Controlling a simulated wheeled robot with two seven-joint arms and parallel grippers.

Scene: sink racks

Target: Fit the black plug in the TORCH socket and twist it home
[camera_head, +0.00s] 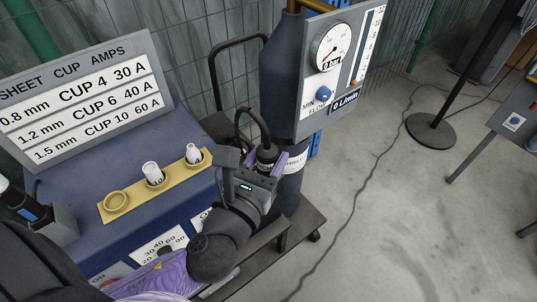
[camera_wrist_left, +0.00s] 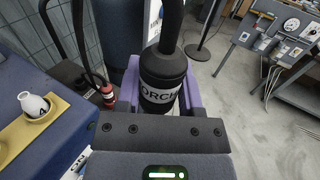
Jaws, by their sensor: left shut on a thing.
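The black plug (camera_head: 266,157) is a ribbed cylinder with a black cable rising from its top. In the left wrist view the plug (camera_wrist_left: 163,72) carries a white band reading "ORCH", its first letter hidden. My left gripper (camera_head: 266,164) is shut on it, with purple fingers on both sides, and holds it roughly upright, right of the blue machine (camera_head: 140,205). The gripper also shows in the left wrist view (camera_wrist_left: 162,95). The TORCH socket cannot be made out in either view. The machine's front is partly hidden by my left arm. My right gripper is not in view.
A yellow holder (camera_head: 135,202) with two white cups sits on the machine, before a cup-size sign (camera_head: 75,98). A dark gas cylinder (camera_head: 287,100) and gauge panel (camera_head: 340,75) stand close behind the plug. A red connector (camera_wrist_left: 108,96) hangs nearby.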

